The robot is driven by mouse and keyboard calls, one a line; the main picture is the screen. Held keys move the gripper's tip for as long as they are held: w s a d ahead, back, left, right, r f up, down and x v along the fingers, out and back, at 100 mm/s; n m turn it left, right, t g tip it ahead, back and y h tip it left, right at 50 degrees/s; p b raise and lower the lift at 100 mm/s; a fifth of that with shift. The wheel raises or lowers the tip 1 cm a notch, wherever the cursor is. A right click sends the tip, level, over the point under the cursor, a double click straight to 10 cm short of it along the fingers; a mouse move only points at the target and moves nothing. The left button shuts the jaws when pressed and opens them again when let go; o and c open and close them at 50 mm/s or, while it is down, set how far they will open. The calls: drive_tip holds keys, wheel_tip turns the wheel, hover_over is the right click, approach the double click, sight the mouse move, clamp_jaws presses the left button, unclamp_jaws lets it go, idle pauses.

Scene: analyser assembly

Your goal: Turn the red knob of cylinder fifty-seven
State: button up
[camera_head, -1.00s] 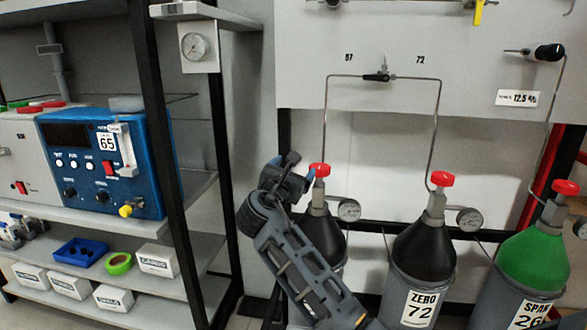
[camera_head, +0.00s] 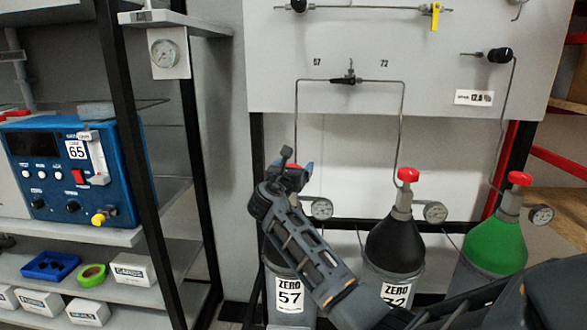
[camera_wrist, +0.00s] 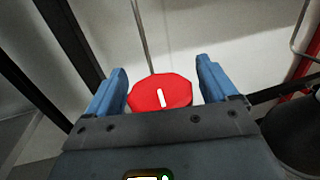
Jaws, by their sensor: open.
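Cylinder fifty-seven (camera_head: 291,312) stands at the left of the row, with a "ZERO 57" label. My arm hides much of its black shoulder and valve. Its red knob (camera_head: 304,166) shows only as a small patch behind my gripper (camera_head: 287,170) in the head view. In the wrist view the red knob (camera_wrist: 160,92), octagonal with a white line mark, sits between the two blue fingers of my gripper (camera_wrist: 162,90). I cannot tell any contact.
Cylinder 72 (camera_head: 393,247) and the green cylinder (camera_head: 494,246) stand to the right, with gauges beside their valves. A panel (camera_head: 430,75) with thin pipes is behind. A shelf with a blue analyser (camera_head: 65,170) stands left, its dark post (camera_head: 160,190) near my arm.

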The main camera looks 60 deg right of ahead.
drive_tip(key=shift+d, duration=0.1)
drive_tip(key=c, duration=1)
drive_tip(key=shift+o, duration=0.2)
